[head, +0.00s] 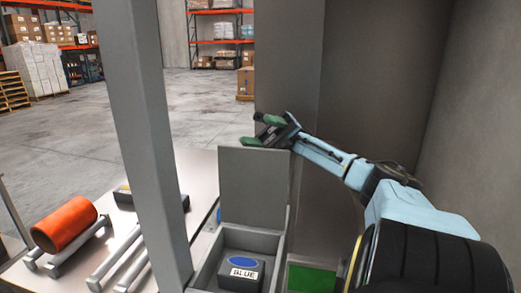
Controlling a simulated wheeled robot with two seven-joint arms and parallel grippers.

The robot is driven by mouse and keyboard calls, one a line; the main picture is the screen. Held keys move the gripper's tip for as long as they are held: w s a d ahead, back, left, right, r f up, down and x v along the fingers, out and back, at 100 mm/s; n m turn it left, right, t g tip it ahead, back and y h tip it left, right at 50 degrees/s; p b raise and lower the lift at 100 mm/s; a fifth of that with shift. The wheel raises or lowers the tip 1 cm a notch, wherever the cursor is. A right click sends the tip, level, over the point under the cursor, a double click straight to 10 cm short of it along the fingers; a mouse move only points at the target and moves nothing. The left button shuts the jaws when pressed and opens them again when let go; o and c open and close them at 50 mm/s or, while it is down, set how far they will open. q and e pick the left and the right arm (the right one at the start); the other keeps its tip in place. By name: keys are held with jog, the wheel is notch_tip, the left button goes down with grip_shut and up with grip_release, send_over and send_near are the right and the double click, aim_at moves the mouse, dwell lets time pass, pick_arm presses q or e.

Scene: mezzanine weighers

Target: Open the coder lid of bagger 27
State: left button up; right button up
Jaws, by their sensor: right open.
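A grey box, seemingly the coder (208,267), stands at the bottom centre, open at the top. Its flat grey lid (252,188) stands upright at the box's far side. Inside lies a dark cassette (240,272) with a blue oval and a label reading BLUE. My right gripper (260,130), with green finger pads, is open and empty at the lid's top edge; I cannot tell whether it touches. My left gripper is not in view. No number 27 is readable.
A grey post (150,130) rises just left of the box. An orange roll (65,224) rests on metal bars on the table (203,170) at left. A green panel (312,279) lies right of the box. A tall grey cabinet (345,75) stands behind my right arm.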

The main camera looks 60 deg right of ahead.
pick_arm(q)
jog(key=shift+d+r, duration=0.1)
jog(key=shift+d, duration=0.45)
pick_arm(e)
notch_tip(320, 180, up, 4)
jog(key=shift+r, duration=0.1)
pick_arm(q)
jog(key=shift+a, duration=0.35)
